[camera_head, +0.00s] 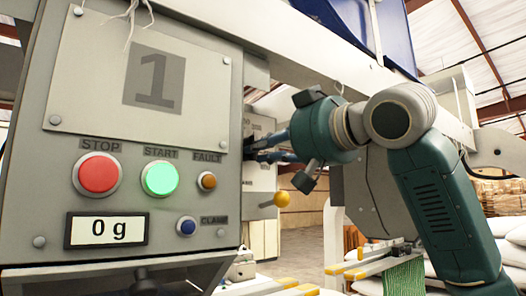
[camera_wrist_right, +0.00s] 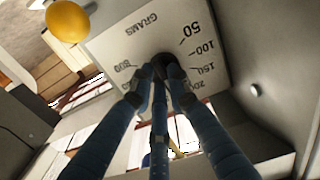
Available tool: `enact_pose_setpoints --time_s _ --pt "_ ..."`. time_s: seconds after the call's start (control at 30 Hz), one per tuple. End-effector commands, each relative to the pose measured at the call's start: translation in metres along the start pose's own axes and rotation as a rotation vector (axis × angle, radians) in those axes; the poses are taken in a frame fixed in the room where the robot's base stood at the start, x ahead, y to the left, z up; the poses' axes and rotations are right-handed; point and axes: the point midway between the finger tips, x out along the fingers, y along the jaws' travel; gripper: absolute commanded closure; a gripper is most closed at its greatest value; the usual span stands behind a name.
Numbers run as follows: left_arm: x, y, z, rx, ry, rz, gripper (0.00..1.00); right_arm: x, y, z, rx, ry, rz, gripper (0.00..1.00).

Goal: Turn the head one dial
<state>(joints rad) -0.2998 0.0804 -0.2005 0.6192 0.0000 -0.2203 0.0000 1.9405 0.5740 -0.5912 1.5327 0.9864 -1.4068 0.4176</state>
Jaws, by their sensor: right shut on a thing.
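The head one panel (camera_head: 153,80) carries a large "1" and fills the left of the head view. The dial's pale scale plate (camera_wrist_right: 122,38) reads "GRAMS" with numbers from 50 upward in the right wrist view. The dark dial knob (camera_wrist_right: 164,58) is at its middle, partly hidden by my fingers. My right gripper (camera_wrist_right: 163,74) is shut on the dial knob. In the head view my right gripper (camera_head: 262,147) reaches in from the right to the panel's side face, and the knob is hidden there. My left gripper is not in view.
The panel front has a red stop button (camera_head: 99,174), a lit green start button (camera_head: 160,178) and a display (camera_head: 107,230) reading "0 g". A yellow ball knob (camera_head: 282,199) sticks out just below my right gripper. White sacks (camera_head: 512,252) lie at right.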

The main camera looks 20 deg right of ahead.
Motion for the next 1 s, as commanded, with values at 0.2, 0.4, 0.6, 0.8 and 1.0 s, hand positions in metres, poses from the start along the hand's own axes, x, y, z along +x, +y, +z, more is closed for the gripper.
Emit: enact_pose_setpoints --time_s 0.2,0.4,0.6,0.8,1.0 --pt "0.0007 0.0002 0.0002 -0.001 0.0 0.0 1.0 -0.0002 0.0004 0.0001 0.019 0.0 0.001 1.0" --pt "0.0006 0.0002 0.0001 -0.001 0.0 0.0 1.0 -0.0003 0.0004 -0.0002 0.019 0.0 0.001 1.0" --pt "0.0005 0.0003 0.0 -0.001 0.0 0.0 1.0 -0.0004 0.0003 -0.0004 0.018 0.001 0.001 0.66" --pt "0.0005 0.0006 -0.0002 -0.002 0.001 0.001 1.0 -0.0003 0.0002 -0.0005 0.018 0.001 0.001 0.65" --pt "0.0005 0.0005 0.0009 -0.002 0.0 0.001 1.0 -0.0064 0.0003 -0.0009 0.018 0.002 0.0 0.65"
